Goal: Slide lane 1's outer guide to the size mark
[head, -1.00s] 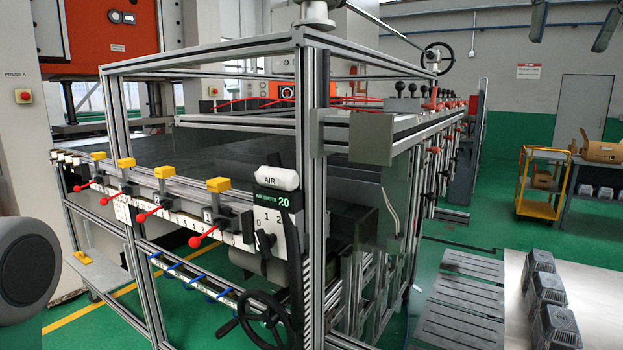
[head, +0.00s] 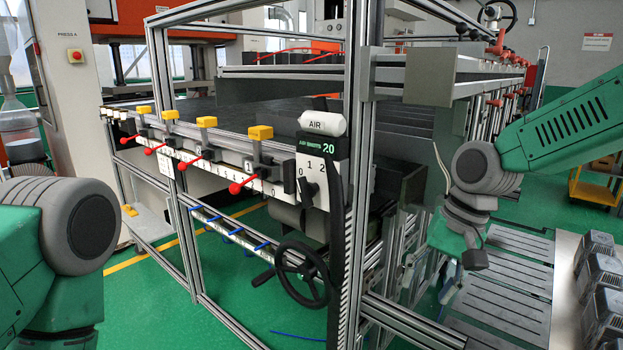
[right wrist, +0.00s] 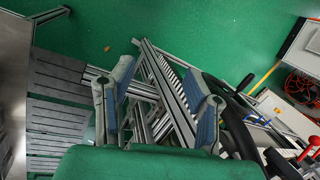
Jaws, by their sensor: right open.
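The lane guides are a row of yellow-topped blocks with red-knobbed levers on the front rail. The nearest guide block (head: 260,132) has its red lever knob (head: 235,188) pointing out towards me. Another guide block (head: 206,122) sits to its left, with its own red knob (head: 181,165). A white number scale (head: 225,178) runs under them; the size mark is too small to make out. My right gripper (head: 472,262) hangs right of the frame, well away from the guides. In the right wrist view it (right wrist: 163,100) is open and empty. My left gripper is out of view.
An AIR panel (head: 313,180) and a black handwheel (head: 300,272) stand at the frame's near corner, between my right gripper and the guides. Upright aluminium posts (head: 360,130) flank the panel. Grey slatted plates (head: 510,290) lie at the right.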

